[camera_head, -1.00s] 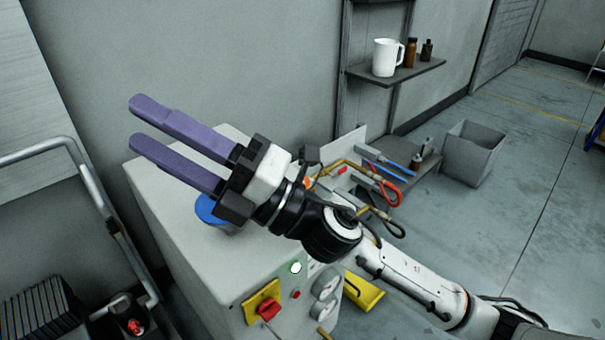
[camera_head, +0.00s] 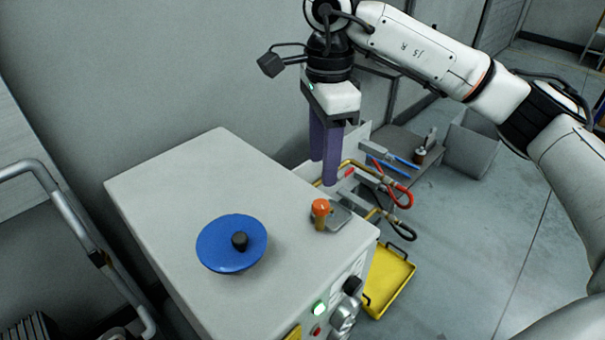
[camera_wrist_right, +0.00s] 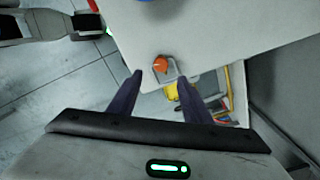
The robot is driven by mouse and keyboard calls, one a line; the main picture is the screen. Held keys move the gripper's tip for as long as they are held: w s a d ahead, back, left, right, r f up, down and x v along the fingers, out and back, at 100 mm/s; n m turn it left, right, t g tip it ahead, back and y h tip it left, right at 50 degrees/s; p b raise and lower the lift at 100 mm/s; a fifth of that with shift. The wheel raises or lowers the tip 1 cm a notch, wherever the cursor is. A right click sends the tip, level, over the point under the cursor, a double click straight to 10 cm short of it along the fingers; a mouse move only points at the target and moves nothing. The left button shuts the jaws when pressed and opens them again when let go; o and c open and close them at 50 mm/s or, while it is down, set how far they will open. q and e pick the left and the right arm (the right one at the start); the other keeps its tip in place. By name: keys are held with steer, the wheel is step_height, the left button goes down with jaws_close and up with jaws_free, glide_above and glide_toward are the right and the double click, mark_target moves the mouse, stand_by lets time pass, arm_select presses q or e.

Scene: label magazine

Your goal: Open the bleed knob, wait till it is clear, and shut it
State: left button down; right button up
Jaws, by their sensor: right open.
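An orange knob (camera_head: 320,209) stands on a small grey metal plate near the right edge of the white cabinet's top. It also shows in the right wrist view (camera_wrist_right: 160,64), just beyond and between the fingertips. My right gripper (camera_head: 324,170) points down above and behind the knob in the head view, its purple fingers apart and empty. The fingers also show in the right wrist view (camera_wrist_right: 160,79). Any contact with the knob is not visible. A blue round lid (camera_head: 222,256) with a black centre knob sits on the cabinet top. My left gripper is not in view.
The white cabinet (camera_head: 180,180) has a lit green button (camera_head: 320,308) on its front. Brass pipes and red-handled hoses (camera_head: 398,190) run beside it. A yellow tray (camera_head: 392,280) lies on the floor at right. The cabinet top is otherwise clear.

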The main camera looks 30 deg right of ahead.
mark_target(321, 204)
step_height(321, 204, down, 4)
steer(key=shift+d+r, duration=0.1)
steer(key=shift+d, duration=0.05)
step_height(321, 204, down, 5)
steer(key=shift+f+b, duration=0.15)
steer(key=shift+b, duration=0.3)
steer(key=shift+f, duration=0.45)
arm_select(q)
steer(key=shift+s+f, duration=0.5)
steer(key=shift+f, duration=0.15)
arm_select(e)
steer(key=c, duration=1.1)
